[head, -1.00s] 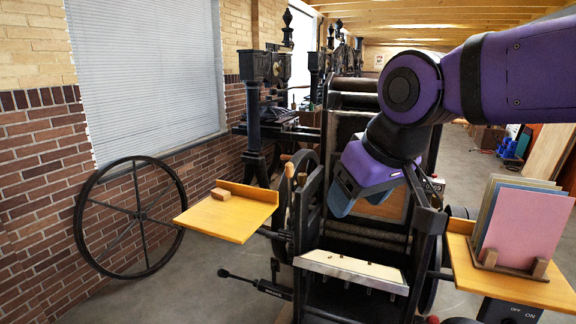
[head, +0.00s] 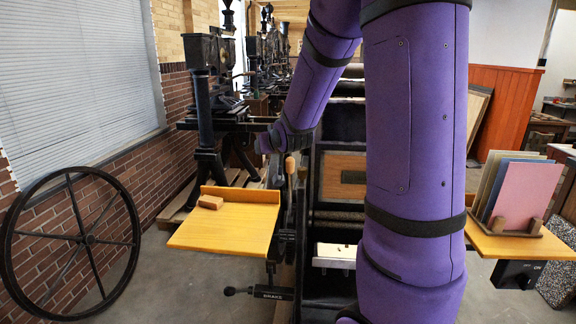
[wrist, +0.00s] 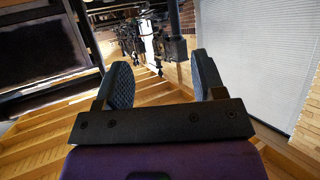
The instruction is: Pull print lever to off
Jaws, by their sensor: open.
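A lever with a tan wooden knob (head: 290,165) stands upright on the left side of the black press in the head view. I see no "print" label on it, so I cannot tell whether it is the print lever. In the wrist view my gripper (wrist: 160,68) is open, with two dark textured pads apart and nothing between them. In the head view my arm reaches down to a wrist just left of and above the knob. The jaws are not clear there, and touching cannot be told. My arm hides much of the press.
A horizontal lever marked BRAKE (head: 272,294) lies low at the front. A wooden shelf (head: 235,228) with a small block (head: 210,202) juts out left. A right-hand shelf (head: 520,249) holds upright cards (head: 525,193) above an OFF/ON box (head: 517,274). A spoked wheel (head: 88,240) leans left.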

